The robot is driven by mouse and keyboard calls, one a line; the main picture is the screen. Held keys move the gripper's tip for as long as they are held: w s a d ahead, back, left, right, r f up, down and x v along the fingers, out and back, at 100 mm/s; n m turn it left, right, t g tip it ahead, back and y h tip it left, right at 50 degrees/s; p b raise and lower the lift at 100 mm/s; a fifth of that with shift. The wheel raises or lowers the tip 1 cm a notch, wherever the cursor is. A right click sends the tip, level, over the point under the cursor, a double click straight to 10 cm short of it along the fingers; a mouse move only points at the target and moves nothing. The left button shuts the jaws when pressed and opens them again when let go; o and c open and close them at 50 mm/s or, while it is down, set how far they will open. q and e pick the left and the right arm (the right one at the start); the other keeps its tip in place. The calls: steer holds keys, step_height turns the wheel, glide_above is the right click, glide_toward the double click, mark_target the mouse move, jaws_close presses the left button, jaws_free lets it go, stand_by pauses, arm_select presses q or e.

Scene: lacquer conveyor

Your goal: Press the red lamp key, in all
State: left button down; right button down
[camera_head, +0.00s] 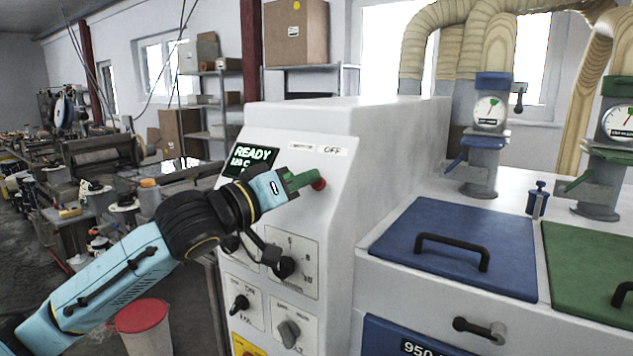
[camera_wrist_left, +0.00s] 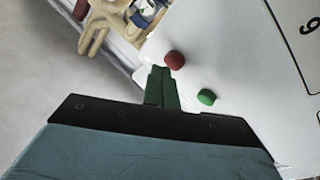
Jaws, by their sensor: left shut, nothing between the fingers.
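The red lamp key (camera_head: 319,184) is a small round red button on the sloped front of the white control cabinet, beneath the OFF label. My left gripper (camera_head: 305,181) has green fingers, shut and empty, and its tips are right by the red key in the head view. In the left wrist view the red key (camera_wrist_left: 174,60) stands just beyond and slightly right of the shut fingertips (camera_wrist_left: 160,74). A green key (camera_wrist_left: 206,97) sits right of the fingers there. I cannot tell whether the tips touch the red key. My right gripper is in no view.
The cabinet display (camera_head: 252,158) reads READY. Black knobs (camera_head: 284,266) sit on the panel below my gripper. A blue lid with a black handle (camera_head: 452,250) and a green lid (camera_head: 595,265) lie at the right. A red-topped bin (camera_head: 142,317) stands on the floor.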

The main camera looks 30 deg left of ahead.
arm_select(q)
steer(key=shift+w+f, duration=0.35)
stand_by(0.7)
steer(key=shift+s+r, duration=0.1)
steer(key=shift+s+r+p, duration=0.35)
steer(key=shift+s+r, duration=0.1)
steer(key=shift+s, duration=0.15)
steer(key=s+r, duration=0.1)
steer(key=s, duration=0.1)
steer(key=s+r, duration=0.2)
steer(key=shift+a+p, duration=0.2)
steer(key=shift+p, duration=0.2)
stand_by(0.9)
